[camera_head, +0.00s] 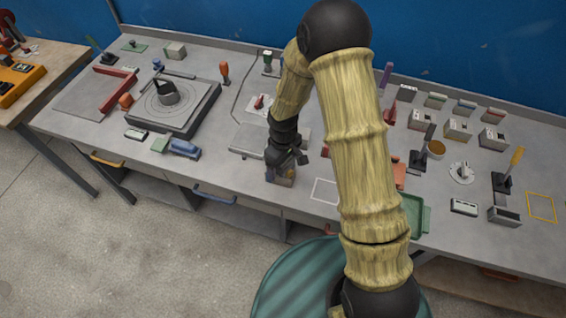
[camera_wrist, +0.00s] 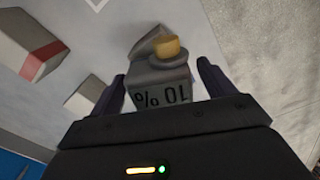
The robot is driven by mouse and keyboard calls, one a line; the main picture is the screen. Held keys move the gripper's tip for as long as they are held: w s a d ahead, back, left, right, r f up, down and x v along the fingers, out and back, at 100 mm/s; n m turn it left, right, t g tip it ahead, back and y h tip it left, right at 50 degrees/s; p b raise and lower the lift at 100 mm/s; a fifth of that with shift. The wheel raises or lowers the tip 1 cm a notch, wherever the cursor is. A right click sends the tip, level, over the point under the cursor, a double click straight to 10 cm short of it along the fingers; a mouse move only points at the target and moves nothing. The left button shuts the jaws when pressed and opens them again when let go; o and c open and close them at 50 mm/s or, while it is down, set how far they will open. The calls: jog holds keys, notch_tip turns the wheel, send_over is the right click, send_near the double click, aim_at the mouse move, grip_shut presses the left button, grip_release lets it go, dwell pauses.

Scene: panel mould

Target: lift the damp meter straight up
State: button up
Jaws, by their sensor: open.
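The damp meter (camera_wrist: 162,85) is a small grey block with a dark-lettered display showing "10 %" and a yellow round part on top. In the wrist view it stands between the two dark fingers of my gripper (camera_wrist: 160,70), which are open with a gap visible on each side. In the head view my gripper (camera_head: 286,157) is low over the front of the bench, right at the damp meter (camera_head: 281,179), whose upper part it partly hides.
A white outlined square (camera_head: 325,191) is marked on the bench to the right. A green tray (camera_head: 420,214) lies beyond my arm. In the wrist view a red-striped block (camera_wrist: 38,60) and a smaller block (camera_wrist: 86,93) lie to the left. The bench's front edge is close.

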dwell(0.5)
jog(key=c, duration=1.3)
jog(key=shift+r, duration=0.1)
notch_tip(320, 180, up, 10)
jog(key=shift+f+b, duration=0.1)
jog(key=shift+b, duration=0.85)
